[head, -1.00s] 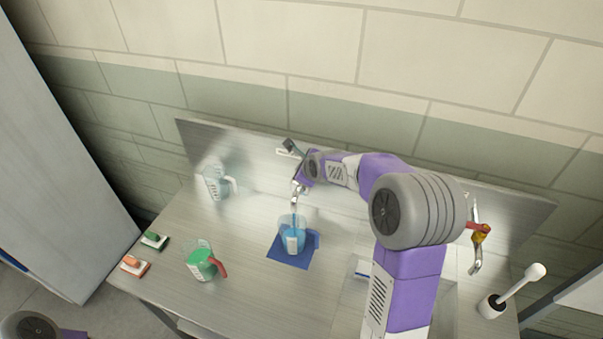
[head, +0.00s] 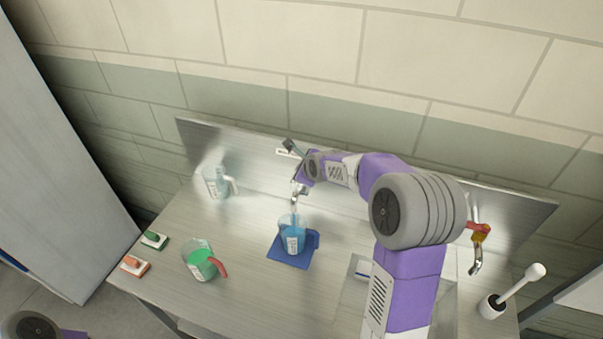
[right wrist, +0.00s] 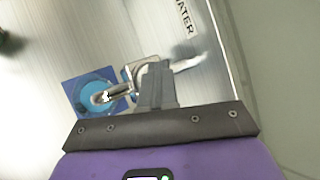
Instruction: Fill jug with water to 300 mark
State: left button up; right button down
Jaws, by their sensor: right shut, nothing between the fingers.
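A clear jug (head: 292,237) with a blue handle stands upright on a blue mat (head: 290,262) below a metal tap (head: 299,189). It holds blue-looking water; its marks are too small to read. The right wrist view shows the jug from above (right wrist: 97,92), with the tap spout (right wrist: 118,91) over it and a bright spot on the water. My right gripper (right wrist: 156,72) is shut and empty, close beside the tap's lever (right wrist: 188,62); I cannot tell if they touch. It also shows in the head view (head: 290,146). My left gripper is out of view.
A jug with green contents and a red handle (head: 200,263) stands at left. Green (head: 154,240) and orange (head: 134,265) blocks lie at the left edge. A second tap (head: 477,250) and a white brush (head: 515,290) are at right. My right arm hides part of the counter.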

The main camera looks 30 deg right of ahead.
jog(key=shift+r+p, duration=0.85)
jog(key=shift+r, duration=0.05)
notch_tip(320, 180, up, 5)
jog(key=p, duration=0.4)
jog(key=shift+p, duration=0.35)
